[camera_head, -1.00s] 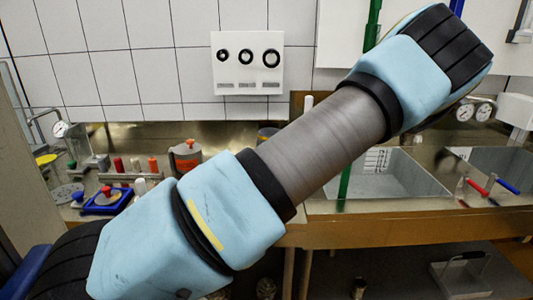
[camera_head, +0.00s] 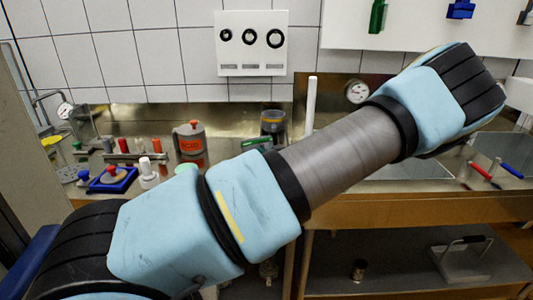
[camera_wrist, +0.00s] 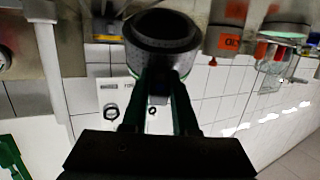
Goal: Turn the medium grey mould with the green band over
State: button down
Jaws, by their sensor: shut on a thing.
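The medium grey mould (camera_wrist: 140,45) is in the wrist view at the top centre, dark grey, with its round opening facing the camera. Slivers of green show at its lower edge. My gripper (camera_wrist: 160,76) is shut on it, with both dark fingers reaching up to it. The wrist view is upside down, so the wall chart appears inverted behind the fingers. In the head view my arm hides most of the gripper. A dark round vessel (camera_head: 272,123) shows just above the arm there; I cannot tell whether it is the held mould.
An orange-labelled grey pot (camera_head: 190,142) stands on the bench left of the dark vessel. A white post (camera_head: 311,100) rises to the right. A blue tray (camera_head: 112,180) and small coloured items are at the left. A gauge (camera_head: 357,92) is at the back.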

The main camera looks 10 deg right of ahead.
jog(key=shift+s+d+f+t+b, duration=0.1)
jog(key=shift+s+f+t+b, duration=0.1)
jog(key=shift+f+t+b, duration=1.05)
jog(key=shift+r+g+b, duration=0.25)
jog(key=shift+g+b, duration=0.1)
jog(key=shift+b, duration=0.3)
